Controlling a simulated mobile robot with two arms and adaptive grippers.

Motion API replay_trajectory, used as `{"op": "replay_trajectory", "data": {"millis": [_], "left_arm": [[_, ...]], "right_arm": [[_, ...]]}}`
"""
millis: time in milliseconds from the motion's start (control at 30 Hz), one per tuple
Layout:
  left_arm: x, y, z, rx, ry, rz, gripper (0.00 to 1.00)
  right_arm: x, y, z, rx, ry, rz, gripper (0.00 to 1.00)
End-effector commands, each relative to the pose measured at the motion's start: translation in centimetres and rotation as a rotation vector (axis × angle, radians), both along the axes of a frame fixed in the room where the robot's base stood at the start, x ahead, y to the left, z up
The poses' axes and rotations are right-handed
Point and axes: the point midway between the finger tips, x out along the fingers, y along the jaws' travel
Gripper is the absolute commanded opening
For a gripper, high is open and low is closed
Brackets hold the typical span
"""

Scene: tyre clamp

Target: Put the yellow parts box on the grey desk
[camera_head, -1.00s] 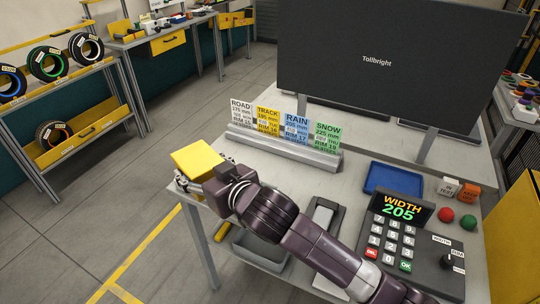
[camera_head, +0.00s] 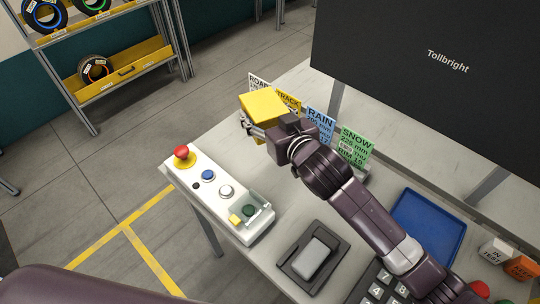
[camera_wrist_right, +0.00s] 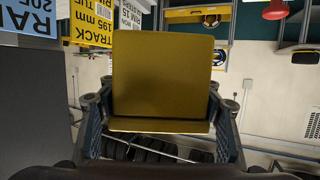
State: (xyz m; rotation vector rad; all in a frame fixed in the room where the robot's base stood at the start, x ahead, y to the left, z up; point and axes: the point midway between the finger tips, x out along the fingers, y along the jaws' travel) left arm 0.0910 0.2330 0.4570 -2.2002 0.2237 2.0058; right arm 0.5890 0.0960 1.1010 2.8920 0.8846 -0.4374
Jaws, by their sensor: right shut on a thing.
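The yellow parts box (camera_head: 263,107) is held by my right gripper (camera_head: 262,128) above the far left part of the grey desk (camera_head: 228,140), in front of the sign cards. In the right wrist view the box (camera_wrist_right: 163,75) fills the space between the two fingers of my right gripper (camera_wrist_right: 160,125), which are shut on its sides. I cannot tell the gap between the box and the desk. My left gripper does not show in the head view.
A white control panel (camera_head: 228,190) with a red button lies along the desk's left edge. Sign cards (camera_head: 320,124) stand behind the arm. A blue tray (camera_head: 428,228), a dark scale-like pad (camera_head: 296,267) and a keypad (camera_head: 376,292) are on the desk. A large screen (camera_head: 440,80) stands behind.

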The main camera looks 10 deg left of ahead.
Motion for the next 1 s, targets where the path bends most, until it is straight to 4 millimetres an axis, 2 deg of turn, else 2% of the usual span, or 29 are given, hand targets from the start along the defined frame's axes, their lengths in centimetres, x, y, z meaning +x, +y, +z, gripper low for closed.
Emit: {"op": "replay_trajectory", "data": {"millis": [33,200,400,500,633,833,1000], "left_arm": [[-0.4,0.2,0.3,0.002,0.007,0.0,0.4],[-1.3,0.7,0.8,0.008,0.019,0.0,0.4],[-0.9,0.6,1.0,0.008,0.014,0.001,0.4],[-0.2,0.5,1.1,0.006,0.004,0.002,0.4],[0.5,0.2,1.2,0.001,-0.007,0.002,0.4],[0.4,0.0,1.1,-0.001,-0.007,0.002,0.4],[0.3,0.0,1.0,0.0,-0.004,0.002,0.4]], "right_arm": [[0.0,-0.1,-1.6,-0.005,0.006,-0.002,0.29],[-0.1,-0.1,-6.1,-0.005,0.005,0.0,0.29],[0.0,0.0,-10.9,-0.002,0.003,-0.001,0.29],[0.0,0.0,-12.4,-0.002,0.001,-0.001,0.29],[0.0,0.0,-13.2,0.0,0.0,-0.001,0.29],[0.0,0.0,-16.1,-0.002,0.002,-0.002,0.29],[0.0,0.0,-16.9,0.001,-0.001,0.0,0.29]]}}
